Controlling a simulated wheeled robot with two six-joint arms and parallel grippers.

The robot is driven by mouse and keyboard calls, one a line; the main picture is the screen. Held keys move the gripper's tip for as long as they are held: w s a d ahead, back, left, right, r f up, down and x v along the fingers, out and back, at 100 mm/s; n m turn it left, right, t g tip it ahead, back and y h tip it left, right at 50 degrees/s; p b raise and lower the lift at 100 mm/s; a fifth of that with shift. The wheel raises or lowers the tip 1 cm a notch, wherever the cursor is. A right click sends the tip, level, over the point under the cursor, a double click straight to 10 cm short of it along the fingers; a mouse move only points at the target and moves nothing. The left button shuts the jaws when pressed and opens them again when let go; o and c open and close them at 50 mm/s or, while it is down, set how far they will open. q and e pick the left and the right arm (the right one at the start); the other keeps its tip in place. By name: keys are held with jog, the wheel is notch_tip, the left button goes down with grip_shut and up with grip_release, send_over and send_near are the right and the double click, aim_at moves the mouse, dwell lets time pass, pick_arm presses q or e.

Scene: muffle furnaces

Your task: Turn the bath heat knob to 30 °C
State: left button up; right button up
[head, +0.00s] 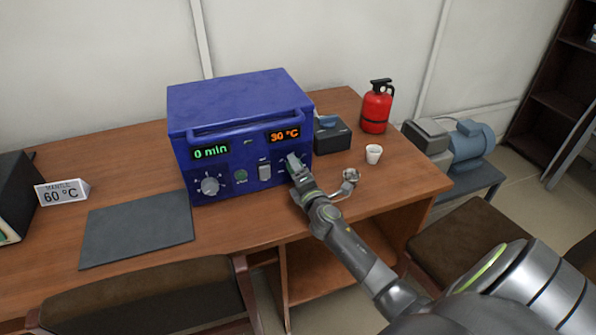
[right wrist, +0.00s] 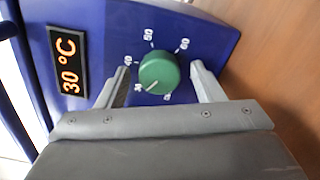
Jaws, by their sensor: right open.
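The blue bath unit (head: 235,95) stands on the wooden table. Its orange display (head: 284,135) reads 30 °C, and this display also shows in the right wrist view (right wrist: 69,62). The green heat knob (right wrist: 158,72) has a white mark turned to the lower left, by the 30 on its dial. My left gripper is not in view.
A second knob (head: 209,186) sits under the green 0 min display (head: 211,152). A 60 °C sign (head: 62,193) and a dark mat (head: 138,228) lie to the left. A white cup (head: 373,154), a black box (head: 333,136) and a red extinguisher (head: 376,107) stand right.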

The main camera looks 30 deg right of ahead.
jog(key=v, duration=1.7)
jog(key=shift+s, duration=0.2)
jog(key=shift+d, duration=0.15)
